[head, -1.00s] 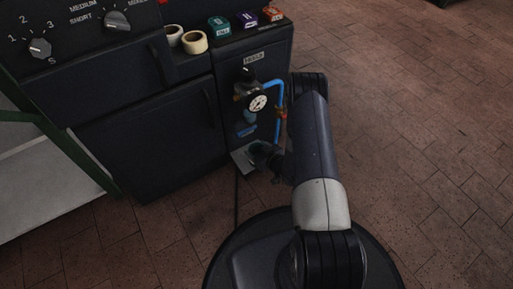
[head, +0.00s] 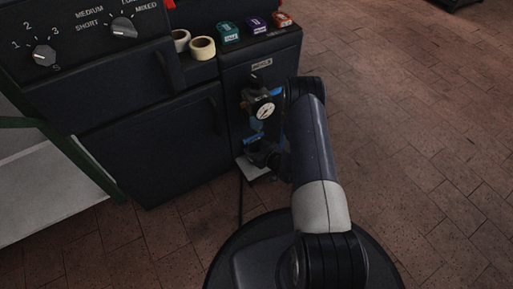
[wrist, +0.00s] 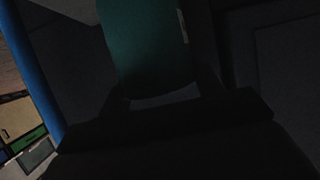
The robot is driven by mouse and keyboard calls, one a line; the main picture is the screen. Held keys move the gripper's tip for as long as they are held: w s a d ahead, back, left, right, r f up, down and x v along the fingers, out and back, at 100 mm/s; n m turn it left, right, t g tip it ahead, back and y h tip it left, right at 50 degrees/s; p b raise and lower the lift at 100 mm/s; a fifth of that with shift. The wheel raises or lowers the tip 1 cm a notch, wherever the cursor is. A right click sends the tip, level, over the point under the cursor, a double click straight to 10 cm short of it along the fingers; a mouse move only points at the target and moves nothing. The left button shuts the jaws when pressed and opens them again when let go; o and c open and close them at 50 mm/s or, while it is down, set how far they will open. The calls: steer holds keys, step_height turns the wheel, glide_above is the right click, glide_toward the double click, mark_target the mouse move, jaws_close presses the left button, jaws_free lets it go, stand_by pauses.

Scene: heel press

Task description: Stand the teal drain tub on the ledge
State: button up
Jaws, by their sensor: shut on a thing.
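The teal drain tub (wrist: 150,45) fills the top middle of the dark wrist view, between the fingers of my gripper (wrist: 163,88). My gripper is shut on it. In the head view my gripper (head: 268,156) is low at the front of the dark cabinet, below the round gauge, and the tub cannot be made out there. A pale plate (head: 246,169), which looks like the ledge, juts from the cabinet's foot just below and left of my gripper. Whether the tub touches it is hidden.
The pressure gauge (head: 264,110) sticks out of the cabinet front close to my arm. A blue hose (wrist: 35,65) runs along the left of the wrist view. Tape rolls (head: 202,48) and several coloured boxes stand on top. Brick floor (head: 430,150) is free at right.

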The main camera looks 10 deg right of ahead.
steer(key=shift+f, duration=0.35)
stand_by(0.3)
steer(key=o, duration=1)
steer(key=shift+s, duration=0.1)
steer(key=p+v, duration=0.4)
steer(key=v, duration=0.6)
steer(key=shift+s+d, duration=0.15)
steer(key=shift+s, duration=0.15)
